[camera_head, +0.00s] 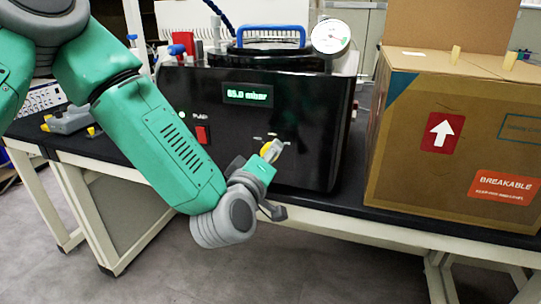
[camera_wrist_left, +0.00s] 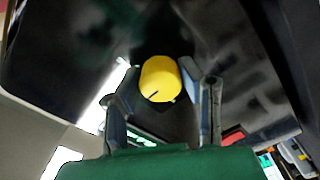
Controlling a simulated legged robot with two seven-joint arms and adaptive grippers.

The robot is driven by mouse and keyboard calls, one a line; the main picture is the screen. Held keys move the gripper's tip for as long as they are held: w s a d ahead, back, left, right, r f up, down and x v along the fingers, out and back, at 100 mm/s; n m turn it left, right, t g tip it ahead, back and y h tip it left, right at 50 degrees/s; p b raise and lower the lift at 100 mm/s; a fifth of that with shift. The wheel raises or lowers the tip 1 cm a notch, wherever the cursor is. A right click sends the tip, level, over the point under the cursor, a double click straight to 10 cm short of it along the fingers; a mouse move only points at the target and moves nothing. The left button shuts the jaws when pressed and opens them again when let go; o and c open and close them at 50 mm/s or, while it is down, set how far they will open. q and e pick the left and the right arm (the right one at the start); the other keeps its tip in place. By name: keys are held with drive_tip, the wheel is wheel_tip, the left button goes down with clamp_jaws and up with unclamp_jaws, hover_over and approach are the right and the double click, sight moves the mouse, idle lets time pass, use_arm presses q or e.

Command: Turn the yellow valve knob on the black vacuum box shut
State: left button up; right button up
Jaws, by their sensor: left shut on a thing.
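The black vacuum box (camera_head: 305,110) stands on the bench, with a green display reading 65.0 mbar and a red switch on its front. The yellow valve knob (camera_head: 267,148) is at the lower right of the front face, mostly covered by my left gripper (camera_head: 272,152). In the left wrist view the knob (camera_wrist_left: 159,79) sits between the two fingers of my left gripper (camera_wrist_left: 160,88), with a dark line on its face. The left gripper is shut on the knob. My right gripper is not in view.
A large cardboard box (camera_head: 455,140) marked breakable stands close on the right of the vacuum box. A pressure gauge (camera_head: 331,37) and a blue handle (camera_head: 271,33) are on top of the vacuum box. A grey and yellow object (camera_head: 70,120) lies on the bench at left.

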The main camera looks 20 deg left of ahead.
use_arm(q)
drive_tip(key=shift+f, duration=0.2)
drive_tip(key=o, duration=1.1)
drive_tip(key=shift+r, duration=0.1)
drive_tip(key=s, duration=0.7)
drive_tip(key=shift+s+a, duration=0.2)
drive_tip(key=shift+s, duration=0.05)
